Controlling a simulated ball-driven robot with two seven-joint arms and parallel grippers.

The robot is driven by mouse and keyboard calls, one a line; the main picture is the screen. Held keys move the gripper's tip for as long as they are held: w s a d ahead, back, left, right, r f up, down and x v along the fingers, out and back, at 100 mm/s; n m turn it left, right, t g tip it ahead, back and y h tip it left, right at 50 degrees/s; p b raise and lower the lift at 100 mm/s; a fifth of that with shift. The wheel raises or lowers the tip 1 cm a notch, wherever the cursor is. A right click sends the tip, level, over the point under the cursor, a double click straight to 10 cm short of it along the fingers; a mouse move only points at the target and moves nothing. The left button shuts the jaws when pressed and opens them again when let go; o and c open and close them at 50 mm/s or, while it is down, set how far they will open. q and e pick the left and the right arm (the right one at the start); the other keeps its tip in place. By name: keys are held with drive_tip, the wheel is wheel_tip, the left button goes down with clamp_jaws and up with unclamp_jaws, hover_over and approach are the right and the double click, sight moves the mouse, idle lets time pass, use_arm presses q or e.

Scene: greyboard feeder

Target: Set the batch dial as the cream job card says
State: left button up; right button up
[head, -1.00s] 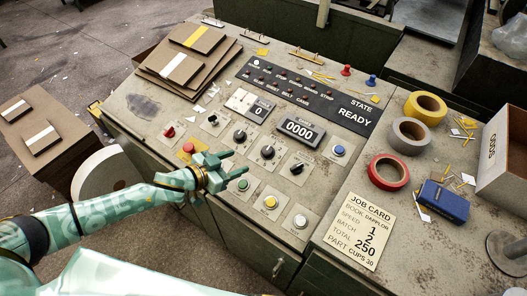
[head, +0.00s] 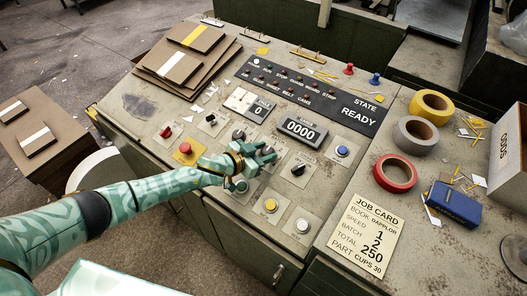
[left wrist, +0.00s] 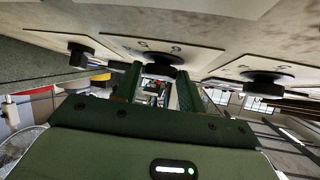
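The cream job card (head: 364,236) lies on the right-hand bench top in the head view and reads speed 1, batch 2, total 250. The sloped panel bears a row of black dials. The middle dial is hidden by my left gripper (head: 270,155) in the head view. In the left wrist view a black dial (left wrist: 160,68) shows between the two spread fingers of my left gripper (left wrist: 158,86); contact cannot be told. Other dials show to its upper left (head: 239,135) and lower right (head: 298,170). Their labels are too small to read. My right gripper is not in view.
The counter (head: 300,128) shows 0000 and the state display (head: 357,115) reads READY. A red button (head: 185,149), a green button (head: 241,187) and a yellow button (head: 270,205) sit near my left arm. Tape rolls and a blue box (head: 454,204) lie at right.

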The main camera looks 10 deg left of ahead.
use_arm(q)
drive_tip(key=c, duration=0.6)
drive_tip(key=shift+o, duration=0.2)
drive_tip(key=shift+w+a+r+m+g+h, duration=0.1)
drive_tip(key=shift+m+g+h, duration=0.35)
drive_tip(key=shift+m, duration=0.25)
drive_tip(key=shift+m+g+h, duration=0.45)
drive_tip(key=shift+m+g, duration=0.2)
drive_tip(key=shift+m, duration=0.15)
drive_tip(key=m+g, duration=0.1)
drive_tip(key=m+g+h, duration=0.1)
drive_tip(key=shift+w+a+m+b, duration=0.1)
drive_tip(key=shift+w+m+b, duration=0.05)
drive_tip(key=shift+m+b, duration=0.2)
drive_tip(key=shift+m+g+h+b, duration=0.6)
drive_tip(key=shift+m+g+b, duration=0.65)
drive_tip(key=shift+m, duration=0.3)
